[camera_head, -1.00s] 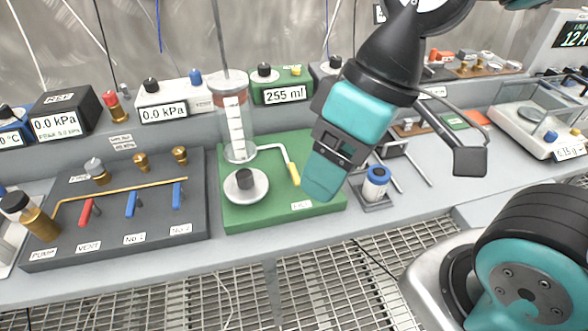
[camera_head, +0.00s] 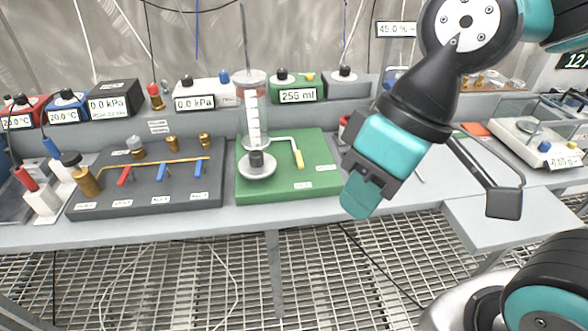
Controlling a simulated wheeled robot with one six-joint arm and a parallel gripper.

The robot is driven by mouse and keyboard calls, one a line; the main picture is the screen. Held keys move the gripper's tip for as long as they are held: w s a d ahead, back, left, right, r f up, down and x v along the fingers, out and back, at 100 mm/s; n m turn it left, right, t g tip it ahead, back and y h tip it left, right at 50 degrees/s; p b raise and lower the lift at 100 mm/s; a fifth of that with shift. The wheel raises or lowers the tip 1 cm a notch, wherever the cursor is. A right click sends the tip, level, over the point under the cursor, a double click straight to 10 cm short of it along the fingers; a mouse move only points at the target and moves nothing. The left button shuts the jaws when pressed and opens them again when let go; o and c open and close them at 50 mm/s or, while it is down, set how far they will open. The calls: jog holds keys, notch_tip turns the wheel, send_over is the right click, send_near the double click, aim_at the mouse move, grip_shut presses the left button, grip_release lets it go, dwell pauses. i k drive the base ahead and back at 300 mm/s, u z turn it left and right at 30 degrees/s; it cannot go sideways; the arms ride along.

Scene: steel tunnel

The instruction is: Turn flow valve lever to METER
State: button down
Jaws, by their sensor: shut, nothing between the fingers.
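A green board (camera_head: 225,190) on the bench carries a clear cylinder (camera_head: 252,115) and a round pale pan (camera_head: 257,172) with a dark knob. A white pipe ends in a yellow lever (camera_head: 299,158) that hangs down towards the front of the board. The small labels on the board are too blurred to read, so I cannot tell which marks METER. My teal gripper (camera_head: 358,200) is shut and empty. It is right of the yellow lever and apart from it, over the board's right end and the bench's front edge.
A dark panel (camera_head: 100,197) at left carries a brass pipe, a red lever (camera_head: 124,176) and two blue levers. A green box (camera_head: 298,90) reading 255 ml stands behind the cylinder. A balance (camera_head: 530,140) stands at right. Grating floor lies in front of the bench.

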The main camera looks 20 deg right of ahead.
aim_at(299, 160)
jog(key=z, duration=0.7)
jog(key=i, duration=0.65)
jog(key=u, duration=1.55)
